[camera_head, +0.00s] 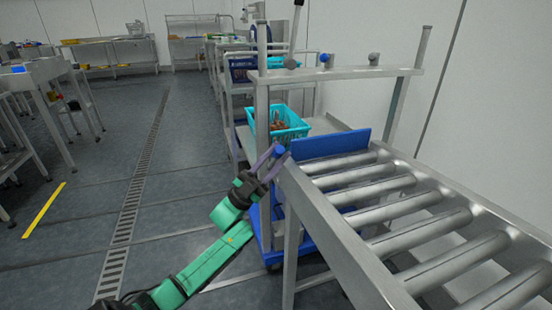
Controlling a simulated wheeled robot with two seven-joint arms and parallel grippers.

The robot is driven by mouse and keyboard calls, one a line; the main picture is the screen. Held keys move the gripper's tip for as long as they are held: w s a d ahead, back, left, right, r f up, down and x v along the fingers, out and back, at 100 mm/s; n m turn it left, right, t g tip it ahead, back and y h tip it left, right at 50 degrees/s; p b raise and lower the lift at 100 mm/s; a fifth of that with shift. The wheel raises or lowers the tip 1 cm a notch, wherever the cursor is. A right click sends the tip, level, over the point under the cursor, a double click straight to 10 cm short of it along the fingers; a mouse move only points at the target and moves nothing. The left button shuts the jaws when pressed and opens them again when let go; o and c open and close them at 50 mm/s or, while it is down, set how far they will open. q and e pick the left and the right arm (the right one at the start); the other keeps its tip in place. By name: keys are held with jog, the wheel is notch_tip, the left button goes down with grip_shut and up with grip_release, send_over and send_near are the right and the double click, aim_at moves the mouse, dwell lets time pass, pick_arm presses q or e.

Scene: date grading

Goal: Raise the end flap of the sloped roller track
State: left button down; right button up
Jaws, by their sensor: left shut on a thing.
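The sloped roller track (340,238) fills the right side, with several grey rollers between steel side rails. Its end flap (332,143) is a blue plate at the far end, standing up above the rollers there. A small blue knob (279,150) sits at the near left corner of that end. My left gripper (270,158), with purple fingers on a green and black arm, is at this corner and shut on the blue knob. The fingers partly hide the contact. My right gripper is not in view.
A steel frame with posts and a crossbar (340,72) stands around the track's end. Behind it, a turquoise basket (278,126) with brown dates sits on a cart. Steel tables (48,72) stand at left. The floor (100,200) between is clear, with a drain grate.

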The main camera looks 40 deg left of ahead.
pick_arm(q)
jog(key=shift+f, duration=0.1)
jog(key=c, duration=0.8)
grip_release()
jog(key=shift+c, duration=0.2)
jog(key=shift+s+a+f, duration=0.1)
jog(key=shift+s+f, duration=0.1)
jog(key=shift+f, duration=0.05)
jog(key=b+v, duration=0.2)
jog(key=v, duration=1.2)
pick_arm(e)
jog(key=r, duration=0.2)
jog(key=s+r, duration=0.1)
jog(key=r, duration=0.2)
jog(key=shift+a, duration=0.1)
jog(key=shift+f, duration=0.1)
